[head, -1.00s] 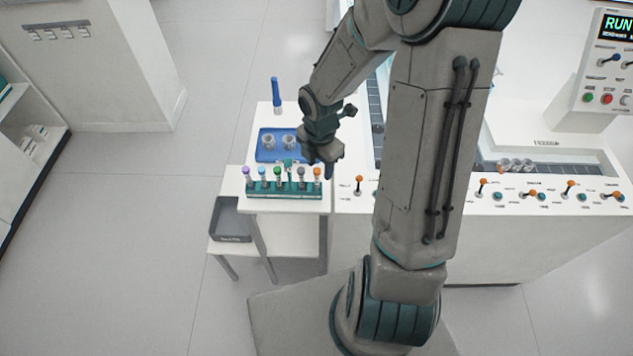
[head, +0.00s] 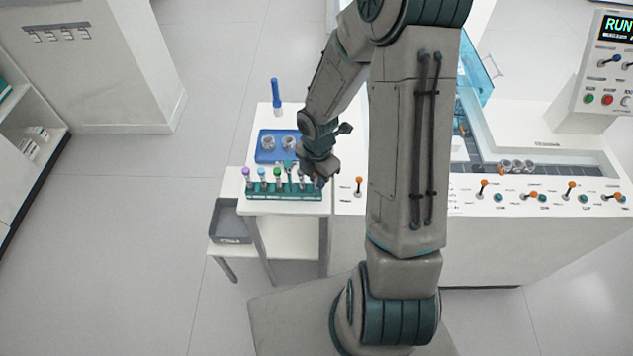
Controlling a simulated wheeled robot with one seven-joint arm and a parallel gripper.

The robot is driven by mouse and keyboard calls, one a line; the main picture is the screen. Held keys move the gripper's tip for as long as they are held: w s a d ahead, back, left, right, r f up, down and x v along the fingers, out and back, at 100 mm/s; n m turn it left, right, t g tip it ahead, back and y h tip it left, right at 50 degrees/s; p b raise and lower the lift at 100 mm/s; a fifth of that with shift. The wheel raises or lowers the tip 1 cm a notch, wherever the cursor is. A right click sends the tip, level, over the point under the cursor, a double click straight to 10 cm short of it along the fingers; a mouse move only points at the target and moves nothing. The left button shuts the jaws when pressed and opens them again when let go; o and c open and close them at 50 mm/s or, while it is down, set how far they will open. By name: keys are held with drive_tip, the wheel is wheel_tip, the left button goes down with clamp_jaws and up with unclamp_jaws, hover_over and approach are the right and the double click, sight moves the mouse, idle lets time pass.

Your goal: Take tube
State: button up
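A teal rack (head: 270,195) stands on the small white table and holds several upright tubes in a row. The tubes have different caps, among them a purple-capped tube (head: 246,173) at the left end, a light-blue-capped tube (head: 262,174) and a green-capped tube (head: 277,175). My gripper (head: 319,181) is at the right end of the rack, low over the orange-capped tube's place, and hides that tube. I cannot tell whether the fingers are open or touch the tube.
A blue tray (head: 268,157) with clear cups lies behind the rack, and a blue upright object (head: 277,95) stands farther back. A grey bin (head: 230,222) sits below at the left. The white machine (head: 550,225) with orange-tipped switches is at the right.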

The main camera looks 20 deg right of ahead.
drive_tip(key=shift+r, duration=0.1)
drive_tip(key=shift+r, duration=0.5)
drive_tip(key=r, duration=0.3)
drive_tip(key=shift+d+r, duration=0.2)
drive_tip(key=shift+d, duration=0.05)
drive_tip(key=s+d+r+p, duration=0.1)
drive_tip(key=d+r, duration=0.2)
drive_tip(key=d, duration=0.2)
drive_tip(key=s+d+r+p, duration=0.1)
drive_tip(key=s+d+r, duration=0.1)
drive_tip(key=d, duration=0.3)
drive_tip(key=shift+s+d+r, duration=0.25)
drive_tip(key=shift+d+r, duration=0.1)
drive_tip(key=shift+r, duration=0.4)
